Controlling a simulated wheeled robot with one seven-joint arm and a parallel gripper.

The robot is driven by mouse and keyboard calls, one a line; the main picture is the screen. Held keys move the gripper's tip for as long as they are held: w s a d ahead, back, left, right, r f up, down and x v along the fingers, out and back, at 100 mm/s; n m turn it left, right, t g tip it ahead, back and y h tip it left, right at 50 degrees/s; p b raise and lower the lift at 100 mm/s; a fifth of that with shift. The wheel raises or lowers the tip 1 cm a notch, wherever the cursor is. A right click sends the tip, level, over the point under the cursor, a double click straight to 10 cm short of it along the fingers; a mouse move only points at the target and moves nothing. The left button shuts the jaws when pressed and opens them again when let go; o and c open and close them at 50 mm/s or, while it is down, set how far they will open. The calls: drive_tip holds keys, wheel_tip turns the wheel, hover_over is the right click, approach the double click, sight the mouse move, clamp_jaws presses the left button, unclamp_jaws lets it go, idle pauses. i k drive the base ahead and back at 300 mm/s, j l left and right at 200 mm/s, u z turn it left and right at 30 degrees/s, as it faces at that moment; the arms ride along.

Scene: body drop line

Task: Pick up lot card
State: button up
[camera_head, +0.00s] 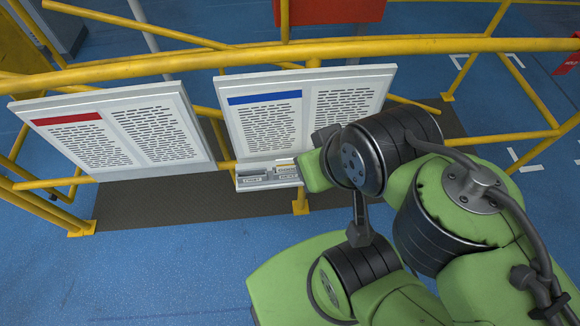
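A shallow grey tray (268,183) with small labelled compartments hangs under the board with the blue header. Small pale, card-like pieces (285,162) show at its back right, but I cannot tell which one is the lot card. The end of my arm is at the tray's right side, its green link covering that end of the tray. A small dark grey block (325,135) shows at the arm's end, in front of the board's lower right. My gripper's fingers are hidden, so I cannot see whether they hold anything.
The blue-header board (262,125) and a red-header board (85,142) are mounted on a yellow railing (130,66). A dark mat (150,205) lies beneath them. Blue floor (150,275) is open at the lower left.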

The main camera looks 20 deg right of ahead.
sight(288, 165)
drive_tip(key=i+j, duration=0.25)
drive_tip(key=j, duration=0.15)
drive_tip(key=i+j+z, duration=0.1)
drive_tip(key=j, duration=0.3)
drive_tip(key=i+j, duration=0.35)
